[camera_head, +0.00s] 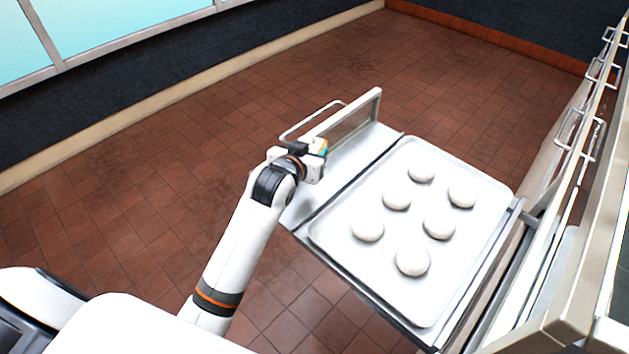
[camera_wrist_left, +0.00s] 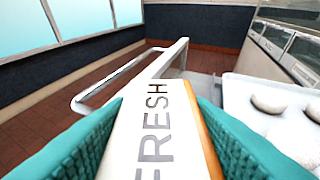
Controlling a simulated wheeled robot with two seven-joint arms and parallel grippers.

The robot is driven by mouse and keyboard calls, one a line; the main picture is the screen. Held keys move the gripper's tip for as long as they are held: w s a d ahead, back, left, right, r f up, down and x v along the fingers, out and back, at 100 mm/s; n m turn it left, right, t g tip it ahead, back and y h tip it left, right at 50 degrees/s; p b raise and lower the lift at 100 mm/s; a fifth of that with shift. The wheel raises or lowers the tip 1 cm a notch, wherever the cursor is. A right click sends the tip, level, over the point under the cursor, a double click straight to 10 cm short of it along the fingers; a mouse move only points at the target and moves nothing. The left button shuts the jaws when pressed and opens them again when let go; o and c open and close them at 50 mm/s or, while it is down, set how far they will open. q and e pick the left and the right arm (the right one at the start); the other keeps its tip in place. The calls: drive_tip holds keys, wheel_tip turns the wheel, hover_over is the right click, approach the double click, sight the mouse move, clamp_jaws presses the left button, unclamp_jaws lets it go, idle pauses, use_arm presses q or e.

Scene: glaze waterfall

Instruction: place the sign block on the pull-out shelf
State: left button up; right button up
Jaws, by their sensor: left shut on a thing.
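The sign block (camera_wrist_left: 155,130) is white with an orange side and the grey word FRESH. It fills the middle of the left wrist view, between the teal finger pads of my left gripper (camera_wrist_left: 152,150). In the head view, my left gripper (camera_head: 318,152) is shut on the block, over the bare outer strip of the pull-out shelf (camera_head: 350,158), near its front panel. The block is mostly hidden there by the gripper. I cannot tell whether it touches the shelf. My right gripper is not in view.
A white tray (camera_head: 330,238) with several pale dough balls covers the shelf's inner part. The shelf's front panel (camera_head: 345,122) and bar handle (camera_head: 300,120) stand at its outer edge. Bare strip shows beyond the gripper. A cabinet with handles (camera_head: 570,130) is at right; tiled floor lies left.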

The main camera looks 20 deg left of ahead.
sight(310, 192)
use_arm(q)
wheel_tip(310, 192, down, 10)
drive_tip(key=shift+f+b, duration=0.15)
drive_tip(key=shift+b, duration=0.2)
drive_tip(key=shift+f, duration=0.1)
drive_tip(key=o, duration=1)
drive_tip(key=v, duration=1.2)
